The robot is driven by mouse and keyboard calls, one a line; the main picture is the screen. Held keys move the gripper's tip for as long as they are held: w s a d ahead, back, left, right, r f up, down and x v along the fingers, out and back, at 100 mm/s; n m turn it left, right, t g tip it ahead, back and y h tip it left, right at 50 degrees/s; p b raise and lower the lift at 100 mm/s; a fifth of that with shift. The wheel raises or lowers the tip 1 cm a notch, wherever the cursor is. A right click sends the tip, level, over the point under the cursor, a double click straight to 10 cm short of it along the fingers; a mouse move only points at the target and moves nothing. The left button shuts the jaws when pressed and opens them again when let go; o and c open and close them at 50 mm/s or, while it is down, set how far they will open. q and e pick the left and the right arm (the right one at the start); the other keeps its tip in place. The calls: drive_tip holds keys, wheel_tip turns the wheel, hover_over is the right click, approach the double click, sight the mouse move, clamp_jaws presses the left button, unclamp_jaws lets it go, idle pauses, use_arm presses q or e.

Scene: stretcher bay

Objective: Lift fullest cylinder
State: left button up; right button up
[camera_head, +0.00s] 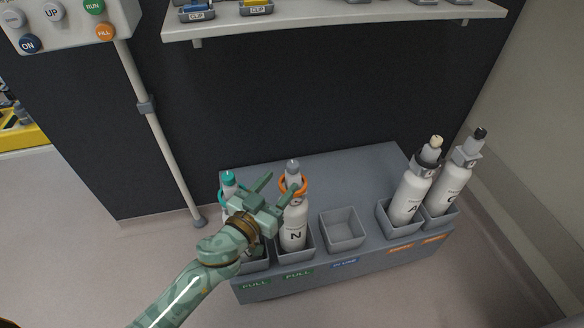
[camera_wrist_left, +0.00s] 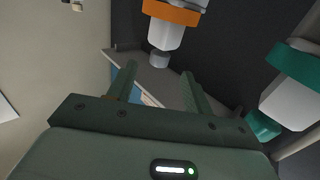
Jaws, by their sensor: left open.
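A white cylinder marked N (camera_head: 293,232), with an orange ring and grey cap, stands in a grey holder. It shows upside down in the wrist view (camera_wrist_left: 163,33), its cap seen beyond the gap between my fingers. A teal-ringed cylinder (camera_head: 228,184) stands left of it, mostly hidden by my arm; it also shows in the wrist view (camera_wrist_left: 292,95). Two cylinders stand at the right, one marked A (camera_head: 409,197) with a cream cap, one (camera_head: 453,186) with a black cap. My left gripper (camera_head: 282,187) is open and empty beside the N cylinder's neck. My right gripper is out of view.
The grey rack (camera_head: 340,170) has an empty middle holder (camera_head: 342,231). Its front labels read FULL under the two left places and IN USE in the middle; the right orange labels are too small to read. A pole (camera_head: 165,150) stands behind left. A shelf (camera_head: 330,24) overhangs the back.

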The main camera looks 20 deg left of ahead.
sight(290, 172)
use_arm(q)
drive_tip(key=w, duration=0.3)
drive_tip(key=w+d, duration=0.1)
drive_tip(key=w, duration=0.2)
drive_tip(key=shift+w+d+b, duration=0.15)
drive_tip(key=shift+w+b, duration=0.15)
drive_tip(key=shift+b, duration=0.05)
drive_tip(key=shift+w, duration=0.2)
clamp_jaws()
idle(0.4)
idle(0.4)
